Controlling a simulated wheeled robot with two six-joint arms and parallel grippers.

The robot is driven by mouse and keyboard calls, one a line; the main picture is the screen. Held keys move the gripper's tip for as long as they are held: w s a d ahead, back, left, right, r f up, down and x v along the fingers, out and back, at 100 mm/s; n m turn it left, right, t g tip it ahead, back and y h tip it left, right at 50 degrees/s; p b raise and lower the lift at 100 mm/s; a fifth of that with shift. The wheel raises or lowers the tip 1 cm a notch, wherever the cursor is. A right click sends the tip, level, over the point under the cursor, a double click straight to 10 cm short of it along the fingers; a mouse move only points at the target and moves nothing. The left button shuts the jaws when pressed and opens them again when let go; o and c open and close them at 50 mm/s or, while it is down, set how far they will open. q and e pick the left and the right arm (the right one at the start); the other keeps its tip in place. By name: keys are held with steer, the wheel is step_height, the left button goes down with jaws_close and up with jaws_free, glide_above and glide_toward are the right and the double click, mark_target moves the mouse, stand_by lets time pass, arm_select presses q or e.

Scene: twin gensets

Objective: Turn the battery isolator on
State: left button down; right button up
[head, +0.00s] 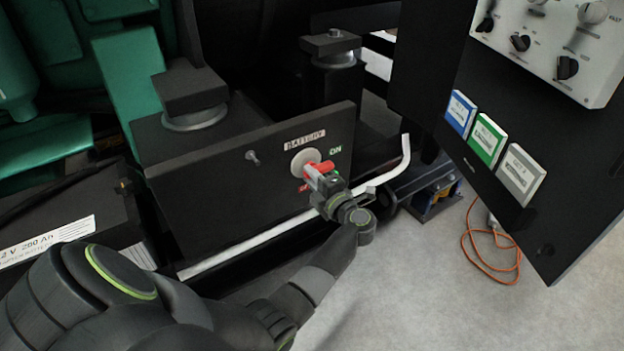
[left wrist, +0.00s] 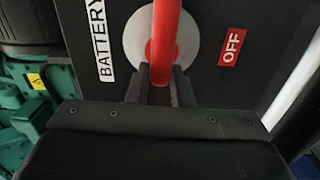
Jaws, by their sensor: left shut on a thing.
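The battery isolator has a red handle (head: 318,169) on a pale round disc (head: 301,160), set in a dark panel (head: 220,170) under a BATTERY label (head: 304,140). A green ON label (head: 335,150) is at the upper right of the disc. A red OFF label is partly hidden below it in the head view and shows clearly in the left wrist view (left wrist: 232,47). My left gripper (head: 323,181) is shut on the red handle. In the left wrist view the handle (left wrist: 164,40) runs up and down the picture, its lower end between the fingertips (left wrist: 160,85). My right gripper is not in view.
A control panel with knobs (head: 566,67) and blue, green and grey labels (head: 488,140) stands at the right. A pale bent rail (head: 300,222) runs below the isolator panel. An orange cable (head: 490,262) lies on the floor. Green machinery (head: 130,75) is at the left.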

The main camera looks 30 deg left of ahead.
arm_select(q)
steer(key=shift+f, duration=0.15)
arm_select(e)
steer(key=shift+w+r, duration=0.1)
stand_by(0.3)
arm_select(q)
steer(key=c, duration=1.3)
jaws_free()
